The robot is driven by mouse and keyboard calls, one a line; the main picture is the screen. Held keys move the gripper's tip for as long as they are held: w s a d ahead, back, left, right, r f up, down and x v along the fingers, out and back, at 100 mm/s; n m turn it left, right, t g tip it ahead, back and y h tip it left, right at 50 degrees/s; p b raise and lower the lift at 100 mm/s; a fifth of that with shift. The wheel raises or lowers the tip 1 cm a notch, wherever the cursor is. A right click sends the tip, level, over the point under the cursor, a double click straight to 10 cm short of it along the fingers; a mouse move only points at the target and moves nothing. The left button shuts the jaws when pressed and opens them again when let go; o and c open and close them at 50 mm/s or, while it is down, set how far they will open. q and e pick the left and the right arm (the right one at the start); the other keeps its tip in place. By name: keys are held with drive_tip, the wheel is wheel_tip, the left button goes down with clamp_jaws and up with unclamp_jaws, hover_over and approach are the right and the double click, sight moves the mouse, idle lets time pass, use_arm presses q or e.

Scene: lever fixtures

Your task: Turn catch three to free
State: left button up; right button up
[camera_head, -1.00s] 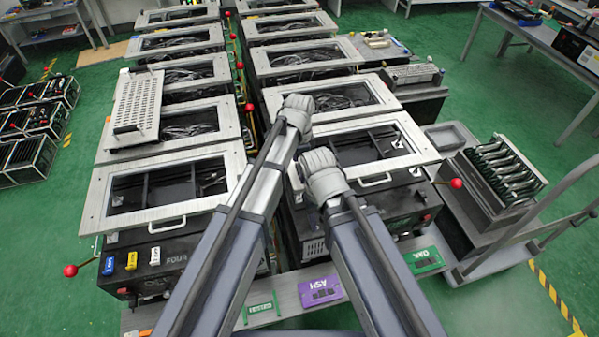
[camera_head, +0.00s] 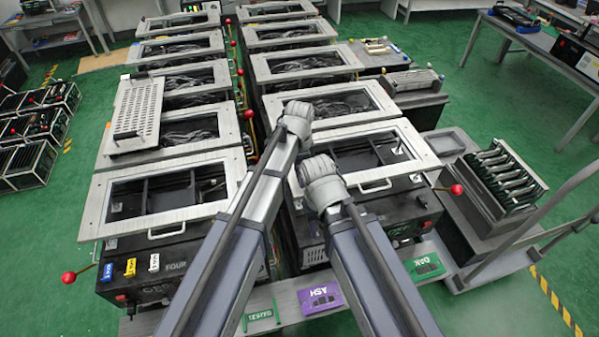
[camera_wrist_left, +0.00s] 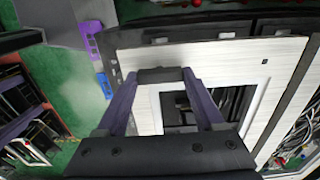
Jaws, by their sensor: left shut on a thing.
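In the head view, the left box marked FOUR (camera_head: 175,266) has a lever with a red ball (camera_head: 69,277) at its left. The right box (camera_head: 400,210) has a lever with a red ball (camera_head: 457,190) at its right. No label reading three is legible. My left gripper (camera_head: 299,108) is over the right row of boxes, its fingers hidden by its wrist. In the left wrist view its fingers close on a dark grey piece (camera_wrist_left: 160,75) in front of a white framed panel (camera_wrist_left: 141,100). My right gripper (camera_head: 320,170) is lower and nearer, its fingers hidden.
A purple ASH tag (camera_head: 320,297) and a green OAK tag (camera_head: 425,266) lie on the front ledge. A perforated metal plate (camera_head: 137,112) lies across frames in the left row. A black rack (camera_head: 505,178) stands at the right.

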use_arm(q)
drive_tip(key=shift+c, duration=0.7)
drive_tip(key=shift+n, duration=0.4)
drive_tip(key=n, duration=1.2)
drive_tip(key=shift+n, duration=0.4)
drive_tip(key=n, duration=0.4)
drive_tip(key=shift+n, duration=0.3)
